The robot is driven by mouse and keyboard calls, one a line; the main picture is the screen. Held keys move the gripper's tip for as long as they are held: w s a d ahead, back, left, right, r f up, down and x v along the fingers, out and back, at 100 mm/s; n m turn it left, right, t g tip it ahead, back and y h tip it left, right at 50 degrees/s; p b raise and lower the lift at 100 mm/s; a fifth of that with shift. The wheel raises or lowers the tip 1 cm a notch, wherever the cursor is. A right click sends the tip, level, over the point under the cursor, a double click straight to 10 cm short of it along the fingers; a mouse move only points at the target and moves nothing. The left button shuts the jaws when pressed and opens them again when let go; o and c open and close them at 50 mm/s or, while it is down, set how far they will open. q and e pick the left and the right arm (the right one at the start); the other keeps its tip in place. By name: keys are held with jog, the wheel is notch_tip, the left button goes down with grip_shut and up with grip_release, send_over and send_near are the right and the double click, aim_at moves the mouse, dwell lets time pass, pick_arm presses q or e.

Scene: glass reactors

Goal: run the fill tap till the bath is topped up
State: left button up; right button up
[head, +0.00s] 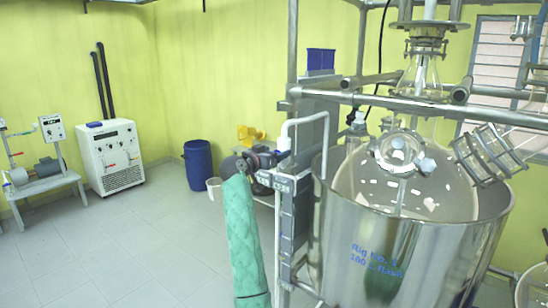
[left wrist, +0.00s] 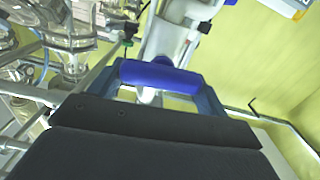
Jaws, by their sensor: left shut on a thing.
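The bath is a large steel vessel (head: 415,250) with blue lettering, at the right of the head view. Its inside shows pale with white patches; I cannot make out the water level or any stream. A white fill pipe (head: 302,119) rises beside it and bends down at the rim. The fill tap (head: 284,144) sits low on this pipe. My left gripper (head: 270,157), on the green-sleeved arm, is at the tap. In the left wrist view, its fingers (left wrist: 158,82) are shut on the tap's blue handle (left wrist: 160,76). My right gripper is not in view.
A steel frame (head: 292,60) and glassware (head: 400,148) stand around and above the bath. A blue drum (head: 198,163) and a white bucket (head: 214,188) stand behind my arm. A white machine (head: 112,158) is by the far wall.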

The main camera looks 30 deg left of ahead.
pick_arm(q)
jog(key=shift+a+f+n+b, duration=0.15)
jog(key=shift+n+b, duration=0.75)
jog(key=shift+b, duration=0.05)
jog(key=shift+n, duration=0.8)
jog(key=n, duration=0.5)
jog(key=shift+a, duration=0.2)
jog(key=shift+n, duration=0.9)
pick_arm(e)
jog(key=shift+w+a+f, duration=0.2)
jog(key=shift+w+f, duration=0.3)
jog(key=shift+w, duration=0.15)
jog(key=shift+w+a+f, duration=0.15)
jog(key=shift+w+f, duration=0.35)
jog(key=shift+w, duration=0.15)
pick_arm(q)
jog(key=shift+a+n, duration=0.1)
jog(key=shift+n, duration=0.2)
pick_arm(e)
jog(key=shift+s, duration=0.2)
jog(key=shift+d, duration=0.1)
pick_arm(q)
jog(key=o, duration=1)
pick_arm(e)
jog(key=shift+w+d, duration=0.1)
pick_arm(q)
jog(key=shift+s+f, duration=0.1)
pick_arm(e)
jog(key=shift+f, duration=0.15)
